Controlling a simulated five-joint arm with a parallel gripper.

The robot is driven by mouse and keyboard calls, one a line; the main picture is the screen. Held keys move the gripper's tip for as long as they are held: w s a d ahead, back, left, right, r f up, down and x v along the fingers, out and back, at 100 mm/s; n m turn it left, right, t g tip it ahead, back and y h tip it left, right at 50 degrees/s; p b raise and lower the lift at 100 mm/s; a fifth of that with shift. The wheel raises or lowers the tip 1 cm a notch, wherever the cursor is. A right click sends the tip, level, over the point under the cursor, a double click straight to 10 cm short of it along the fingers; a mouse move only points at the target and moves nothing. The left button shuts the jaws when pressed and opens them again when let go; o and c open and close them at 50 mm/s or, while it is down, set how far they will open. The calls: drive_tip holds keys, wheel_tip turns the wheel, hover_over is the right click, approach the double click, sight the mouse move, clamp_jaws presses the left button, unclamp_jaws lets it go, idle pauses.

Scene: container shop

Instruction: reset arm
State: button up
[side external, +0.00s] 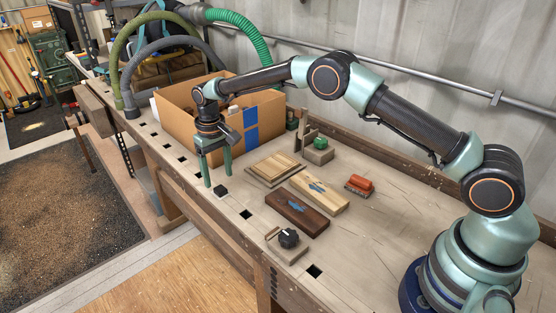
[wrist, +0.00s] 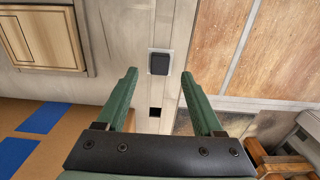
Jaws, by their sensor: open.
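My gripper (side external: 217,180) is open and empty, pointing down over the front strip of the workbench (side external: 390,255), just in front of the cardboard box. A small black block (side external: 221,192) sits on the bench close by its fingertips. In the wrist view my gripper (wrist: 159,75) has its two green fingers spread wide, with nothing between them. The small black block (wrist: 159,63), on a pale surround, shows just beyond the fingertips. I cannot tell how far the tips are above the bench.
The cardboard box (side external: 250,112) with blue tape stands behind my gripper. A pale framed panel (side external: 275,168), a light plank (side external: 320,191), a dark plank (side external: 297,213), a red block (side external: 359,182), a green piece (side external: 320,143) and a black knob (side external: 289,238) lie to the right.

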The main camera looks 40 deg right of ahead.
drive_tip(key=shift+r, duration=1.8)
drive_tip(key=shift+d+r, duration=0.1)
drive_tip(key=shift+r, duration=0.2)
drive_tip(key=s+d+r+t, duration=0.1)
drive_tip(key=s+d+r, duration=0.25)
drive_tip(key=r, duration=0.45)
drive_tip(key=s+d+r+t, duration=0.25)
drive_tip(key=s+r, duration=0.25)
drive_tip(key=r, duration=0.3)
drive_tip(key=s+d+t, duration=0.1)
drive_tip(key=s+d, duration=0.1)
drive_tip(key=s, duration=0.7)
drive_tip(key=s+d+t, duration=0.1)
drive_tip(key=s+d, duration=0.2)
drive_tip(key=s, duration=0.7)
drive_tip(key=shift+d+r, duration=0.15)
drive_tip(key=shift+r, duration=0.15)
